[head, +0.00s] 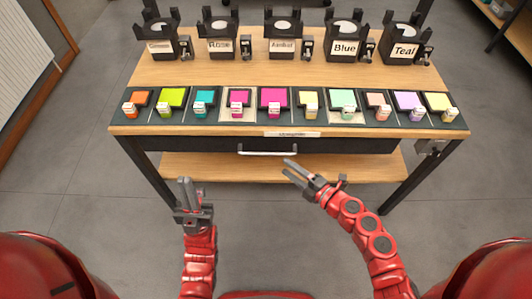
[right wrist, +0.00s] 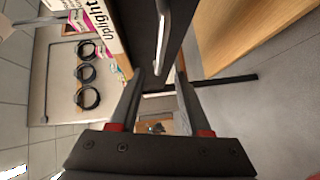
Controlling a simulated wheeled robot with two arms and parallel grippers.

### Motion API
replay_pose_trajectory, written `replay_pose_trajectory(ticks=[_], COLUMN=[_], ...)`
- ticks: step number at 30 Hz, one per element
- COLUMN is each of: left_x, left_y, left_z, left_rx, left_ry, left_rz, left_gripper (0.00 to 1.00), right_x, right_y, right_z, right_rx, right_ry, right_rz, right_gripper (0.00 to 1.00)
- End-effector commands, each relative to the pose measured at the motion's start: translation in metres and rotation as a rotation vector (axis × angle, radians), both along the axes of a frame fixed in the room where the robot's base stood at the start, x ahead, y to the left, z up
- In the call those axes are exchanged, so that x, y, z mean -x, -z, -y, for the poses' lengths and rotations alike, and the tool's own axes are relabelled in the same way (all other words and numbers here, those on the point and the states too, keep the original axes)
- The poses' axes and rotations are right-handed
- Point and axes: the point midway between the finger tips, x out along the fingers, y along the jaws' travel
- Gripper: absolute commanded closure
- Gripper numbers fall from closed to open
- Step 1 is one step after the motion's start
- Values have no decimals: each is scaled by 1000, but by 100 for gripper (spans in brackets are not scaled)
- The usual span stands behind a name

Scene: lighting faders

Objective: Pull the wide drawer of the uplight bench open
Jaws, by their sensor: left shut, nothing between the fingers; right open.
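The uplight bench (head: 220,73) has a dark wide drawer (head: 200,145) under its top, and the drawer looks closed. A silver bar handle (head: 268,150) sits at the middle of the drawer front. My right gripper (head: 288,167) is open and empty, its fingertips just below and right of the handle in the head view. In the right wrist view the handle (right wrist: 164,42) shows just beyond the fingertips (right wrist: 160,82), roughly in line with the gap; I see no contact. My left gripper (head: 186,183) is shut and empty, in front of the bench to the left.
Several small coloured blocks on tiles line the bench's front strip (head: 240,119). Several black lamp holders with name labels, such as Blue (head: 345,48), stand behind. A lower wooden shelf (head: 220,168) lies under the drawer. The grey floor between the arms is clear.

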Motion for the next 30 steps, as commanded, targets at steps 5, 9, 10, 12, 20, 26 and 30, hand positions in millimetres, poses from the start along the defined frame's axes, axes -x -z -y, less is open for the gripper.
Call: replay_pose_trajectory(ticks=[5, 9, 10, 12, 20, 26, 30], left_x=[0, 0, 0, 0, 0, 0, 0], left_y=[-2, -2, -2, -2, -1, -1, -1], left_z=[0, 0, 0, 0, 0, 0, 0], left_rx=[0, 0, 0, 0, 0, 0, 0], left_ry=[0, 0, 0, 0, 0, 0, 0], left_rz=[0, 0, 0, 0, 0, 0, 0], left_gripper=[100, 100, 100, 100, 100, 100, 100], right_x=[-29, -48, -52, -59, -68, -68, -68], right_y=[4, 9, 9, 12, 15, 14, 15], right_z=[-33, -52, -56, -61, -72, -71, -71], right_rx=[-3, -2, -4, -2, -2, -1, -1], right_ry=[-7, -5, -4, -2, -3, -3, -3], right_rz=[1, 1, 1, 1, -1, -1, -1], right_gripper=[53, 53, 53, 53, 53, 53, 76])
